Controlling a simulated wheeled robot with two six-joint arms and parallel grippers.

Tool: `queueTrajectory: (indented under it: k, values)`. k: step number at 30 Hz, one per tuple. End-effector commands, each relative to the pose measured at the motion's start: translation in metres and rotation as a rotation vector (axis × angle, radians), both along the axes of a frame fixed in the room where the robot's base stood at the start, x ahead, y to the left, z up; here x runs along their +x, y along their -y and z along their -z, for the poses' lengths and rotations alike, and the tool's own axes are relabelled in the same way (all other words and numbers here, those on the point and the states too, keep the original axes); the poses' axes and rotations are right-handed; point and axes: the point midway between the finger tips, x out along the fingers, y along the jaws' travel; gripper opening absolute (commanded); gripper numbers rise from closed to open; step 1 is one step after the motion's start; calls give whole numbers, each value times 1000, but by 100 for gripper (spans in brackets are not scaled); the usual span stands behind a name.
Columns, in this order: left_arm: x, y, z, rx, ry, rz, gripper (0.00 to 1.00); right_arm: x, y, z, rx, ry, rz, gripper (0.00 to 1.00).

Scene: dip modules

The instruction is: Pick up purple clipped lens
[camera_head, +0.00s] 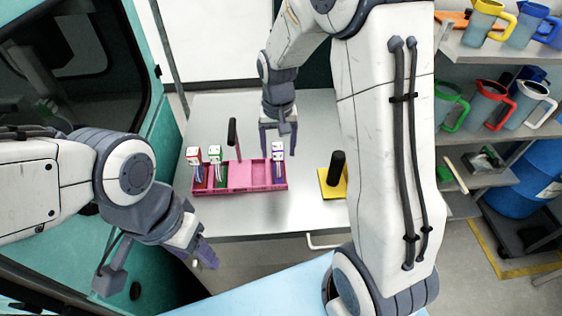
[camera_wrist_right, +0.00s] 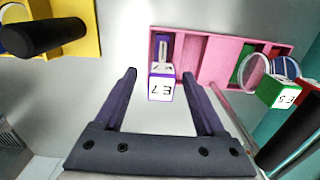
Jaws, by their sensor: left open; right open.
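The purple clipped lens (camera_head: 278,152) has a white cube top with purple edges and stands at the right end of the pink tray (camera_head: 240,174). In the right wrist view the lens (camera_wrist_right: 161,82) shows its marked white face, with a purple part in the tray slot behind it. My right gripper (camera_head: 278,140) is open beside the lens on its far side. In the right wrist view my right gripper (camera_wrist_right: 160,74) has its fingertips on either side of the lens's cube, with gaps; contact is not visible. My left gripper (camera_head: 205,258) is open and empty at the table's front left.
A red-edged module (camera_head: 193,155) and a green-edged module (camera_head: 215,155) stand in the tray's left part. A yellow block with a black handle (camera_head: 337,165) stands right of the tray. Shelves with mugs are far right.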

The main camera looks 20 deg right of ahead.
Motion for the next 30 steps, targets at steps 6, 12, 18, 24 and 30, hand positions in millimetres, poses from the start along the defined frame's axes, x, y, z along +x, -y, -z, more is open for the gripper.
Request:
queueTrajectory:
  k: [6,12,18,24,30]
  values:
    - [0,0,0,0,0,0,59,1,-1,3,0,2,-2,72]
    - [0,0,0,0,0,0,59,1,-1,3,0,2,-2,11]
    - [0,0,0,0,0,0,59,1,-1,2,0,2,-3,0]
    - [0,0,0,0,0,0,59,1,-2,2,0,3,-3,0]
    - [0,0,5,0,0,0,59,2,-2,-10,0,6,-3,0]
